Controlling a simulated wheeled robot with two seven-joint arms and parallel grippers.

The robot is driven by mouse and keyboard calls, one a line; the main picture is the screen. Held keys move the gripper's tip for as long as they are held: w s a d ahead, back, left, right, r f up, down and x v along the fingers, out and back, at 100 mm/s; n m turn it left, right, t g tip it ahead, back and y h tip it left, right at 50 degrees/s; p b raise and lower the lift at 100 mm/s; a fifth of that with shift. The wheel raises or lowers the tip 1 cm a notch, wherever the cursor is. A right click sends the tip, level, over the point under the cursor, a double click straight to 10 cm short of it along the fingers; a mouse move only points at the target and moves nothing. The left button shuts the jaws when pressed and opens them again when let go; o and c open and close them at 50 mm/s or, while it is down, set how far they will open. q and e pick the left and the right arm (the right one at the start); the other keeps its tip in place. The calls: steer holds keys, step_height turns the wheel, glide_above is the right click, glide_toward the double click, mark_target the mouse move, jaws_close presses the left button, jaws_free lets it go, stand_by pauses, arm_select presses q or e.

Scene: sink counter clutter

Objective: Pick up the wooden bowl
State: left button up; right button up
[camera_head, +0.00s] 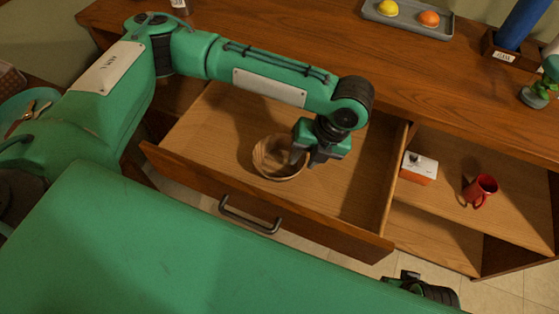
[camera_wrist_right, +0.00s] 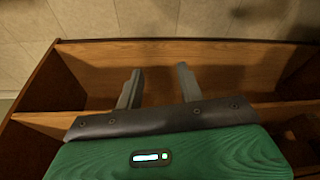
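The wooden bowl (camera_head: 268,160) is round and light brown. It sits in the open wooden drawer (camera_head: 215,130) in the head view. My left gripper (camera_head: 304,161) is over the right side of the bowl, pointing down, with its fingers apart. One finger is at or inside the bowl's right rim and the other is just outside it. I cannot tell whether either touches the bowl. My right gripper (camera_wrist_right: 157,85) shows in the right wrist view with its two fingers spread and nothing between them.
The drawer's front panel with a dark handle (camera_head: 250,217) faces me. To the right, an open shelf holds a red mug (camera_head: 481,190) and an orange and white box (camera_head: 419,168). On the countertop are a grey tray (camera_head: 408,17) with two fruits and a plant (camera_head: 541,91).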

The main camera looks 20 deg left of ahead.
arm_select(q)
steer(key=shift+s+a+f, duration=0.1)
steer(key=shift+a+f, duration=0.1)
steer(key=shift+f, duration=0.5)
jaws_close()
steer(key=shift+r, duration=0.1)
